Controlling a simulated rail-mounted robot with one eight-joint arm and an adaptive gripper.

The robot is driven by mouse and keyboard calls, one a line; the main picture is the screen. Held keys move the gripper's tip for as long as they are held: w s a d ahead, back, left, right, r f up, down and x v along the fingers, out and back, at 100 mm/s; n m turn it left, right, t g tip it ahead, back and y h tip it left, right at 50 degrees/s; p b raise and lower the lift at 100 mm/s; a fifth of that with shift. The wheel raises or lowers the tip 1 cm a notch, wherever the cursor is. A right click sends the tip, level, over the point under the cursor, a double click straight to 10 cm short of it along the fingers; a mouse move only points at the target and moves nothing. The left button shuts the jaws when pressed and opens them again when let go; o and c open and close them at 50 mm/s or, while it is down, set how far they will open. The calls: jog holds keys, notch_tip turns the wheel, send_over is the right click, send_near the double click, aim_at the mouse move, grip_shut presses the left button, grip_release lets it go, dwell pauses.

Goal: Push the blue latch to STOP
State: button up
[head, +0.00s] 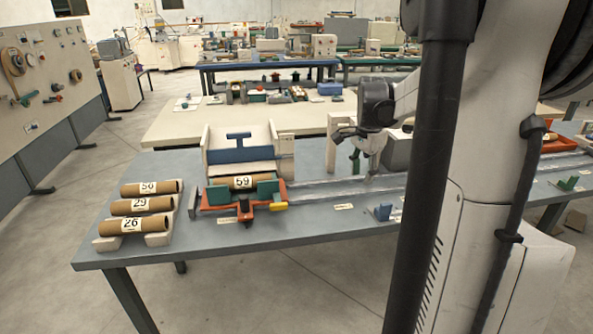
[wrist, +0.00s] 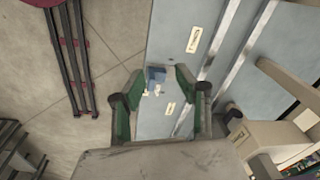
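The blue latch (head: 383,212) is a small blue block at the front edge of the blue-grey table (head: 330,225), just left of my dark column. It also shows in the wrist view (wrist: 155,74), near the table edge and between the two green-padded fingertips in the picture. My gripper (wrist: 159,78) is open, with its fingers wide apart and nothing between them. In the head view my gripper (head: 368,177) hangs above the table, behind the latch and apart from it. Small white marks lie beside the latch; their writing is too small to read.
Metal rails (head: 340,187) run along the table. A red and green carriage (head: 240,200) holds a tube marked 59, before a cream and blue winder (head: 240,148). Several brown tubes (head: 140,205) lie on a rack at left. My column hides part of the table.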

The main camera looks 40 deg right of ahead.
aim_at(387, 203)
jog(key=s+d+m+p, duration=0.3)
jog(key=s+d+m, duration=0.1)
jog(key=d, duration=0.6)
jog(key=shift+g+y, duration=0.4)
notch_tip(387, 203, down, 14)
jog(key=shift+w+f, duration=0.1)
jog(key=shift+w, duration=0.05)
grip_shut()
jog(key=shift+b, duration=0.3)
